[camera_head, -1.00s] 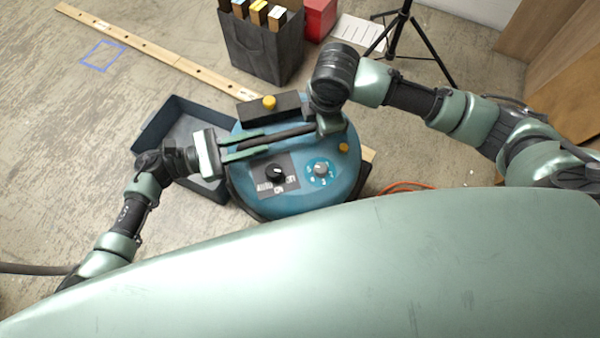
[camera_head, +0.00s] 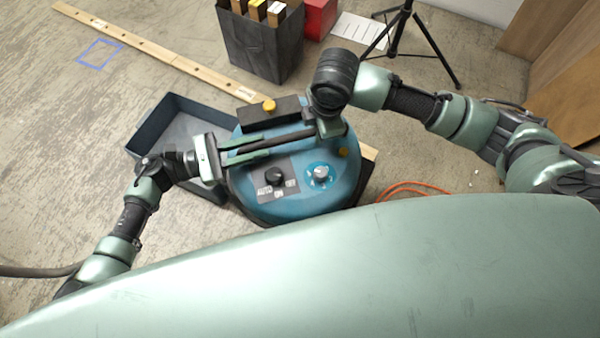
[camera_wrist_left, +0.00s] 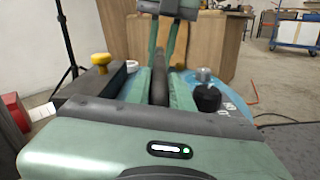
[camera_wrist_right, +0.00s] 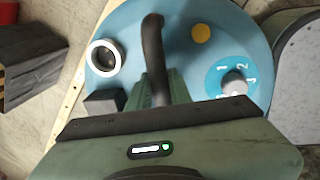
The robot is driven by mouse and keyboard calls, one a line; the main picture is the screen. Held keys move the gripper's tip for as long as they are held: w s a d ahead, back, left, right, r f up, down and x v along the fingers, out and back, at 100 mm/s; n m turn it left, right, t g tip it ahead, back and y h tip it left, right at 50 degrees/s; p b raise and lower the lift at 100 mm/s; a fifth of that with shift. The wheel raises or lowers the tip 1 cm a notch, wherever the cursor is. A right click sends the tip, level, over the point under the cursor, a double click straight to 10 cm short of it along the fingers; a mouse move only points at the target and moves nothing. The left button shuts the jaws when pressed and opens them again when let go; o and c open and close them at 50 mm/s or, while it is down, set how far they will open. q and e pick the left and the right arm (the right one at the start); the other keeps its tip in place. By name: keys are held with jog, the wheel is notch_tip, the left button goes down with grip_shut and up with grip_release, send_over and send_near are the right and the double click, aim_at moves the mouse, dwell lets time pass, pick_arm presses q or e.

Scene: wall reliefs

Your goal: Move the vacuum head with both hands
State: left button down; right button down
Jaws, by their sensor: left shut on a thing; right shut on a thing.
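The vacuum head (camera_head: 320,200) is a blue rounded cover with a black bar handle (camera_head: 290,134), a black AUTO/ON/OFF knob, a pale-blue numbered dial and yellow buttons. It also shows in the left wrist view (camera_wrist_left: 238,116) and right wrist view (camera_wrist_right: 130,25). My left gripper (camera_head: 262,147) comes from the left, its long fingers shut on the handle. My right gripper (camera_head: 326,128) comes from the right and above, shut on the handle's right end; its fingertips are largely hidden in the head view. Whether the head touches something below is hidden.
An open dark tray (camera_head: 160,128) lies at the left, partly behind my left gripper and the head. A dark bin (camera_head: 262,45) with boxes, a red box (camera_head: 320,15) and a tripod (camera_head: 405,35) stand behind. An orange cable (camera_head: 410,187) lies at right.

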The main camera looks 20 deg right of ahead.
pick_arm(q)
jog(key=c, duration=1.5)
grip_release()
jog(key=shift+s+f, duration=0.1)
jog(key=shift+f, duration=0.15)
pick_arm(e)
jog(key=c, duration=1.5)
grip_release()
jog(key=shift+w, duration=0.1)
pick_arm(q)
jog(key=shift+o, duration=1.3)
jog(key=shift+r, duration=0.15)
pick_arm(e)
jog(key=shift+o, duration=1.1)
pick_arm(q)
jog(key=a, duration=1.2)
pick_arm(e)
notch_tip(320, 180, up, 12)
jog(key=s, duration=0.2)
jog(key=shift+s+f, duration=0.15)
jog(key=shift+s, duration=0.2)
pick_arm(q)
jog(key=shift+a, duration=0.1)
pick_arm(e)
jog(key=shift+a, duration=0.1)
